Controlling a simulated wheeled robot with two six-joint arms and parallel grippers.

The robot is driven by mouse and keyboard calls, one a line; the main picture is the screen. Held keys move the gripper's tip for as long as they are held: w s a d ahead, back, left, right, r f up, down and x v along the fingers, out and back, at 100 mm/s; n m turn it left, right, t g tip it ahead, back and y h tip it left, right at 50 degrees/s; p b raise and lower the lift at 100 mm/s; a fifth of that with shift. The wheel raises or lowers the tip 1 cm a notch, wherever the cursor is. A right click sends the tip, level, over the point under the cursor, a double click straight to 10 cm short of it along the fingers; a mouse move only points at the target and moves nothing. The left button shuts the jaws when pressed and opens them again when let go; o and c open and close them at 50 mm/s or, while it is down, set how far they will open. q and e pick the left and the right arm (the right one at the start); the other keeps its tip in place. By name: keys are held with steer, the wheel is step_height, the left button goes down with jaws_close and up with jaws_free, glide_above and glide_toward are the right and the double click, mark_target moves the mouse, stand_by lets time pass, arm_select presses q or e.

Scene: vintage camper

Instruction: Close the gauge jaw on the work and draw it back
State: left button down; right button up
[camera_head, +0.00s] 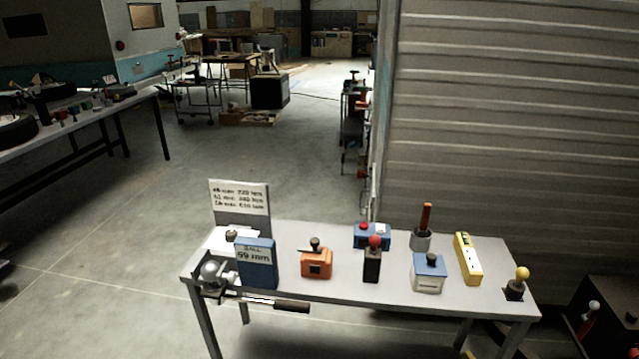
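A grey metal fixture (213,273) with a rounded top is at the left front corner of the table. A pale bar (257,299) with a dark handle (292,307) runs along the table's front edge to its right; I cannot tell which part is the gauge jaw or whether it touches any work. A blue block (257,264) with a white label reading "99 mm" stands just behind the bar. A white sign (240,196) with several lines of writing stands at the back left. Neither of my grippers is in view.
The grey table (340,290) also holds an orange box with a black knob (316,261), a red-knobbed black lever (373,260), a blue-and-white box (428,274), a yellow strip (468,258) and a yellow-knobbed stick (518,283). A ribbed wall (510,110) rises behind. Open floor lies left.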

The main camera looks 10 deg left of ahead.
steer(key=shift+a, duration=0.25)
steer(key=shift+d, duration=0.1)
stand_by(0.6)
